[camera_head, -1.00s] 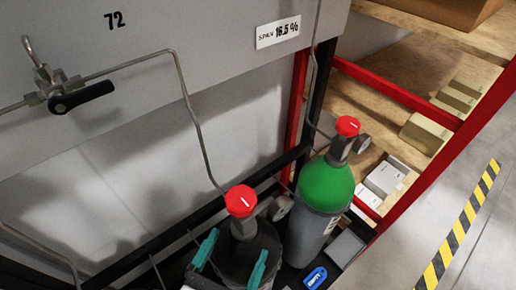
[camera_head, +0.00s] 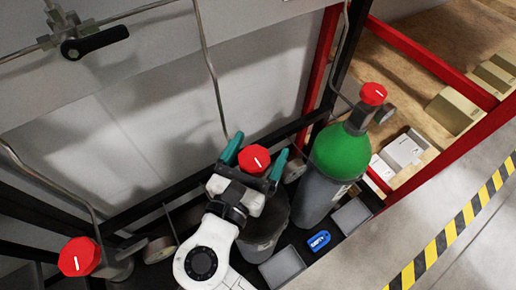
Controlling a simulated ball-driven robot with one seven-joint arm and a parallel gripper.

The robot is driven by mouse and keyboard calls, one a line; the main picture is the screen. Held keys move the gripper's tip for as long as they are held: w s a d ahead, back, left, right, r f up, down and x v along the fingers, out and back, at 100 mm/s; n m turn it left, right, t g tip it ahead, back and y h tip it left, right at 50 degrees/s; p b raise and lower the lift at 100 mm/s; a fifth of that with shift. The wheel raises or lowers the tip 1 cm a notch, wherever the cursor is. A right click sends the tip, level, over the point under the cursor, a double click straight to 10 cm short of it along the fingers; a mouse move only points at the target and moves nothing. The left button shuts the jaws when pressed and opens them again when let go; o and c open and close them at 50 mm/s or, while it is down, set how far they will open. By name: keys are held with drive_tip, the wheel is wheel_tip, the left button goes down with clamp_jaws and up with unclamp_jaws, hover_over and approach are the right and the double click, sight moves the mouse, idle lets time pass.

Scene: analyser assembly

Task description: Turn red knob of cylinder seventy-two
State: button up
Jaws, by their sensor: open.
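A red knob (camera_head: 255,158) with a white mark tops the dark cylinder (camera_head: 264,222) in the middle of the picture. My gripper (camera_head: 256,150) is open, with one teal finger on each side of this knob. I cannot tell whether the fingers touch it. The number label 72 is out of view now. My wrist hides part of the cylinder's top.
A green-topped cylinder (camera_head: 340,155) with its own red knob (camera_head: 373,93) stands to the right. Another red knob (camera_head: 79,257) is at lower left. A black valve lever (camera_head: 95,42) sits on the wall pipe. A blue padlock-like item (camera_head: 318,240) lies beside grey boxes.

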drive_tip(key=shift+w, duration=0.1)
drive_tip(key=shift+c, duration=0.4)
drive_tip(key=c, duration=0.9)
